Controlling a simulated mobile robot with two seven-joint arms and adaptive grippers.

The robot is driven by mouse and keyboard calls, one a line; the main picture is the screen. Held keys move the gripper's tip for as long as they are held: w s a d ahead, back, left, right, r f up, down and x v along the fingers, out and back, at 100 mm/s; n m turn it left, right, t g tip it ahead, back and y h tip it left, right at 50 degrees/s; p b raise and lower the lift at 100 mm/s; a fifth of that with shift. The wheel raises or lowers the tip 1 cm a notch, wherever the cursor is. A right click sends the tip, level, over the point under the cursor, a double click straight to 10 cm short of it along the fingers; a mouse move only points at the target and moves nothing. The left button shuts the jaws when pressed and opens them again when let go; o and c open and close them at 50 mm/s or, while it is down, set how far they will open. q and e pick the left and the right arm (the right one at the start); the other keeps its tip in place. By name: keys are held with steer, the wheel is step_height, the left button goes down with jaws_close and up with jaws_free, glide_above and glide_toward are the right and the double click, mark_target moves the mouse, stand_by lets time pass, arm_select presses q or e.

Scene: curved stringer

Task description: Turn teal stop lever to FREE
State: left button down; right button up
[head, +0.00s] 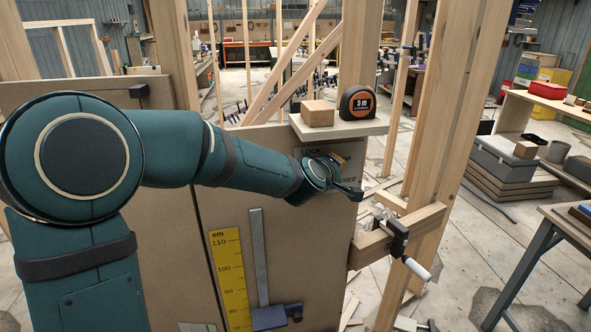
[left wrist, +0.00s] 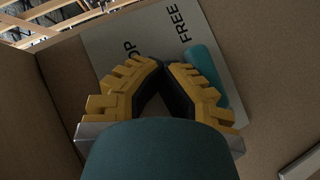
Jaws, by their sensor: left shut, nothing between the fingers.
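The teal stop lever (left wrist: 207,75) shows in the left wrist view as a rounded teal bar, partly hidden behind the right-hand finger of my left gripper (left wrist: 163,82). The lever lies on a pale plate (left wrist: 112,48) with the word FREE near its upper end and letters ending in OP further left. My left gripper is shut and empty, with its fingers right beside the lever. Whether they touch it I cannot tell. In the head view my left gripper (head: 347,177) is in front of the plate (head: 311,153); the lever cannot be made out there. My right gripper is out of view.
A shelf (head: 340,130) above the plate carries a wooden block (head: 317,113) and a tape measure (head: 358,103). A clamp (head: 398,238) with a white handle grips a wooden beam at right. A yellow ruler (head: 227,280) and a metal slide (head: 259,258) are on the panel below my arm.

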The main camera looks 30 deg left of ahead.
arm_select(q)
steer(key=shift+s+d+f, duration=0.15)
steer(key=shift+d+f, duration=0.2)
steer(key=shift+f, duration=0.05)
steer(key=v, duration=1.2)
steer(key=shift+a+r, duration=0.35)
